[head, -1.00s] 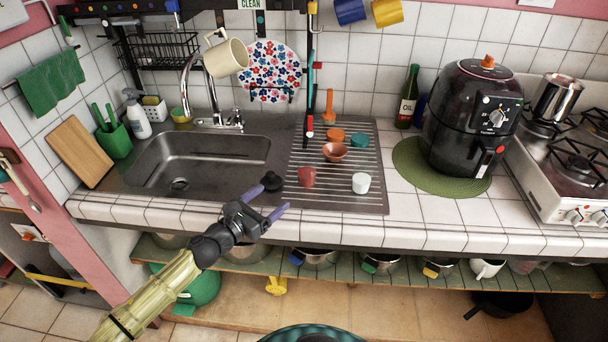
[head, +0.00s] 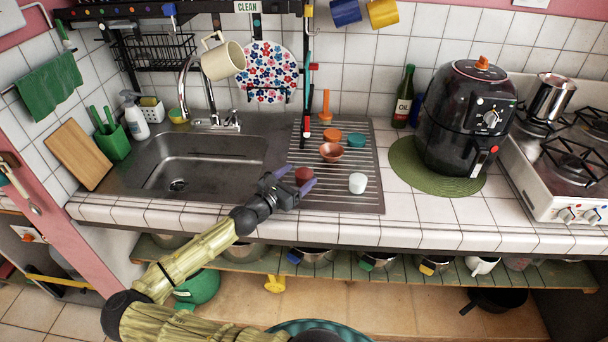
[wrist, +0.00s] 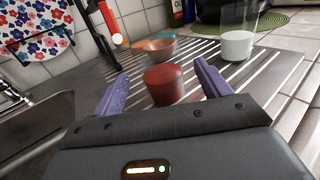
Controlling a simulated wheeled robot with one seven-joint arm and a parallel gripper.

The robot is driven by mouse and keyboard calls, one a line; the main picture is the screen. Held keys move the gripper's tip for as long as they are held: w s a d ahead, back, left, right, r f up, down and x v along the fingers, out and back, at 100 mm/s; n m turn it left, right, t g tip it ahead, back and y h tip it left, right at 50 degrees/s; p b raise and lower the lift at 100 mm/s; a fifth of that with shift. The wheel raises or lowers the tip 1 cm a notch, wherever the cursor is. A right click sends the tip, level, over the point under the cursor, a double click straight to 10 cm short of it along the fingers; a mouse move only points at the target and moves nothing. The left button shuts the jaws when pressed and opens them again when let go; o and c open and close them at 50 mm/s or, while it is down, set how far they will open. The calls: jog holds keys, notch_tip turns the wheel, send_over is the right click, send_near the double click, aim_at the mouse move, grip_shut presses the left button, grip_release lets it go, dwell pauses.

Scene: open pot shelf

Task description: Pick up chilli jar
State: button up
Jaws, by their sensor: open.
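The chilli jar looks like the small dark red jar (head: 304,174) standing on the ribbed metal drainboard, right of the sink. My gripper (head: 301,177) reaches it from the front left, with its purple fingers open. In the wrist view the red jar (wrist: 165,86) stands upright between the two fingers (wrist: 162,70), with a visible gap on each side. The fingers do not grip it. Its lower front edge is close to the dark gripper body.
A reddish bowl (head: 332,152), an orange item (head: 332,135) and a teal item (head: 356,140) are behind. The sink (head: 205,165) lies left. A black air fryer (head: 465,115) stands farther right.

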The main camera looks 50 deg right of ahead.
jog(key=shift+w+d+p, duration=0.15)
jog(key=shift+d+p, duration=0.5)
jog(key=shift+d, duration=1.95)
jog(key=c, duration=1.2)
jog(key=shift+o, duration=0.2)
jog(key=shift+r, duration=0.1)
notch_tip(320, 180, up, 10)
